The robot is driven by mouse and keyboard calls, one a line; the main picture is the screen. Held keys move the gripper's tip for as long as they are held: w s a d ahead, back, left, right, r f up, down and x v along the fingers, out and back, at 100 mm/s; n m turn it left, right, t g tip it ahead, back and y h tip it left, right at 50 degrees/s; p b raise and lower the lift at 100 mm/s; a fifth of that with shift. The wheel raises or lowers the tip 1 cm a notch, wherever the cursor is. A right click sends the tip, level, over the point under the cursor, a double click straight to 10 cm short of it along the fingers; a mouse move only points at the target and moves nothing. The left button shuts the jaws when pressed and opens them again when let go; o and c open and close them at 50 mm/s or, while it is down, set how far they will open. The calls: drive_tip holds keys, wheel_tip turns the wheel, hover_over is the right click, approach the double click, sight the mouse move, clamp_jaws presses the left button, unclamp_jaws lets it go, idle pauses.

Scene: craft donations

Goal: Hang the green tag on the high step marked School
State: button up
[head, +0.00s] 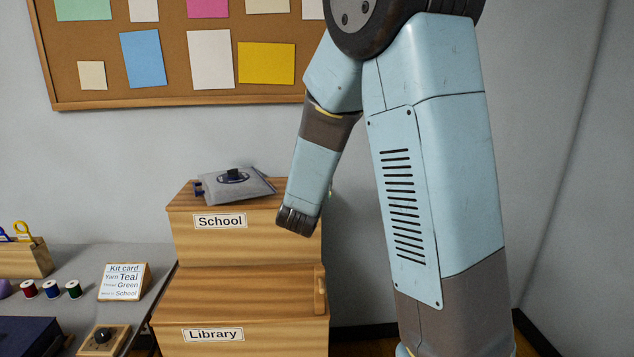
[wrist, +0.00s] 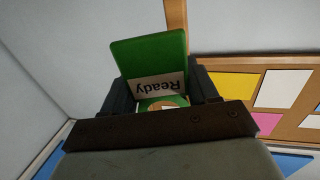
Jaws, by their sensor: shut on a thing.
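The green tag (wrist: 150,52) shows in the wrist view between the two dark fingers of my gripper (wrist: 160,90), which is shut on it. The tag has a white strip reading "Ready", upside down in that view. The high wooden step (head: 265,240) carries a "School" label (head: 220,221) on its front. In the head view the end of my arm is in front of the right part of this step; my fingers and the tag cannot be made out there. A flat grey packet (head: 240,188) with a dark knob-like piece lies on the step's top.
The lower step (head: 230,300) is labelled "Library" and has a small wooden upright (head: 319,290) at its right end. A grey table (head: 75,262) at left holds a kit card (head: 124,282), thread spools (head: 51,289) and a dark blue box (head: 30,335). A corkboard (head: 170,75) hangs behind.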

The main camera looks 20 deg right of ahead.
drive_tip(key=shift+w+d+f, duration=0.25)
drive_tip(key=shift+w+d, duration=0.05)
drive_tip(key=shift+w, duration=1.15)
drive_tip(key=shift+w+d+f, duration=0.2)
drive_tip(key=shift+w+d, duration=0.05)
drive_tip(key=shift+w, duration=1.15)
drive_tip(key=shift+w+d+f, duration=0.25)
drive_tip(key=shift+w+d, duration=0.05)
drive_tip(key=shift+w, duration=1.15)
drive_tip(key=o, duration=1.1)
